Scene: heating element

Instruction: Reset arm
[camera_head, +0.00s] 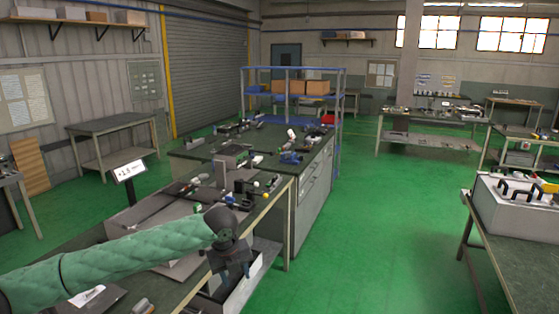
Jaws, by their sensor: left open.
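My left arm, in a green quilted sleeve, comes in from the lower left of the head view. Its dark left gripper (232,281) points downward at the near right edge of the workbench (265,213). The fingers are apart and I see nothing between them. Under and beside the gripper is an open, light-rimmed bin or drawer (262,270), partly hidden by the gripper. I cannot tell whether they touch. My right gripper is out of view.
A cabinet bench (315,190) with small parts stands beyond the workbench. A small sign (129,171) stands at the left. A table with a grey box (510,213) is at the right. Open green floor (385,240) lies between. A blue shelf rack (340,110) stands behind.

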